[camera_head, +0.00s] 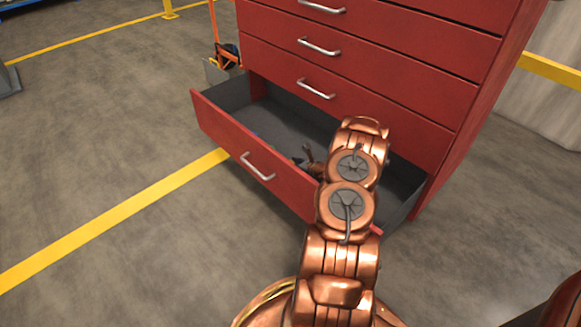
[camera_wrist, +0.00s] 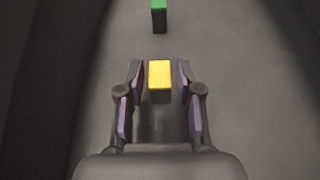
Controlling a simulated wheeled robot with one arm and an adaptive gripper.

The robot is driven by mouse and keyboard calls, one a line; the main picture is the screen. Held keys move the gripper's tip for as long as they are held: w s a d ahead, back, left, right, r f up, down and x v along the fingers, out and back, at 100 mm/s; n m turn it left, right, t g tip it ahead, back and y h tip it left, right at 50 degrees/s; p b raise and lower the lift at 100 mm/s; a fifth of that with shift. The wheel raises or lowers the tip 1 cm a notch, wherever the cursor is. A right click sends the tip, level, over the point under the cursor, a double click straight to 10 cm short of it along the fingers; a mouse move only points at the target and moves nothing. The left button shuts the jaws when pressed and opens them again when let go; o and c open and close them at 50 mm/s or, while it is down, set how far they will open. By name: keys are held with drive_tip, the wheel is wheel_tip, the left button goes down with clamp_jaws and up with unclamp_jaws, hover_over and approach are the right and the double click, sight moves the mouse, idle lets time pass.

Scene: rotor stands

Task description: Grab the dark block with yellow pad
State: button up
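The dark block with the yellow pad (camera_wrist: 160,75) lies on the grey drawer floor in the wrist view, its yellow face toward the camera. My gripper (camera_wrist: 160,84) is open, with one finger on each side of the block. A narrow gap shows between each fingertip and the block, and I cannot tell whether the fingers are level with it in depth. In the head view my copper arm reaches down into the open drawer and hides most of my gripper (camera_head: 308,165). The block cannot be made out there.
A dark block with a green pad (camera_wrist: 159,14) lies farther up in the wrist view, apart from my gripper. The open bottom drawer (camera_head: 250,150) of the red cabinet (camera_head: 380,50) has walls around my gripper. Closed drawers rise above it. Floor to the left is clear.

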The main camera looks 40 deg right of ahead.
clamp_jaws()
